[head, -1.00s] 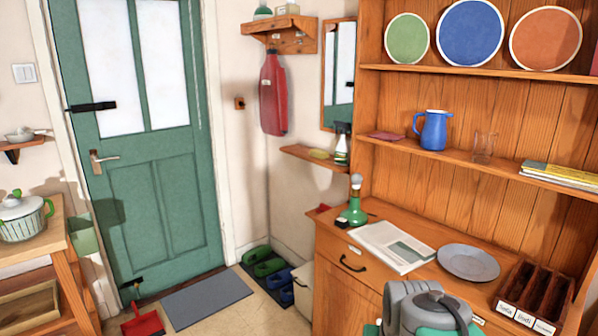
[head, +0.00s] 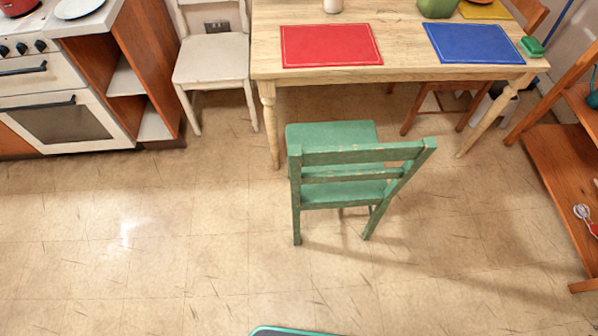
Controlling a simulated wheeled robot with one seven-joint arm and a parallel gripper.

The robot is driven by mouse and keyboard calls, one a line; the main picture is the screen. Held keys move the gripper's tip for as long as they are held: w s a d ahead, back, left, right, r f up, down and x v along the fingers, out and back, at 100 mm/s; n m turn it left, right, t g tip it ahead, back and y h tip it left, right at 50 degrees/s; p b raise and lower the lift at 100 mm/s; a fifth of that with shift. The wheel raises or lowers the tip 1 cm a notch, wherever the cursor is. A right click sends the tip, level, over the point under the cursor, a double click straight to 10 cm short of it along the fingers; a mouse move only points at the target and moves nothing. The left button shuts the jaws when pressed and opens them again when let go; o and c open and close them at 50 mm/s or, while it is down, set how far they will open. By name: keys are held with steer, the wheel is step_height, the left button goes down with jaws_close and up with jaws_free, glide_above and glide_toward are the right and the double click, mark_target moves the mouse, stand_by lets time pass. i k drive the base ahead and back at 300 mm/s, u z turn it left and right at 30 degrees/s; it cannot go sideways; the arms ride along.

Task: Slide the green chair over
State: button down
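The green chair (head: 338,190) stands upright on the floor in the middle of the head view, at the near side of the wooden table (head: 400,62). Its slatted back faces me and its seat points toward the table. The front of the seat lies close to the table's near edge, just left of the middle between the two near legs. My gripper is not in view.
A brown chair (head: 440,100) is partly under the table. A wooden shelf unit (head: 565,165) stands at the right. The floor (head: 130,240) in front and left is clear.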

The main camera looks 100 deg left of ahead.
mark_target(331, 164)
steer(key=u, duration=2.65)
steer(key=k, duration=0.5)
steer(key=u, duration=2.1)
steer(key=i, duration=1.35)
steer(key=z, duration=2)
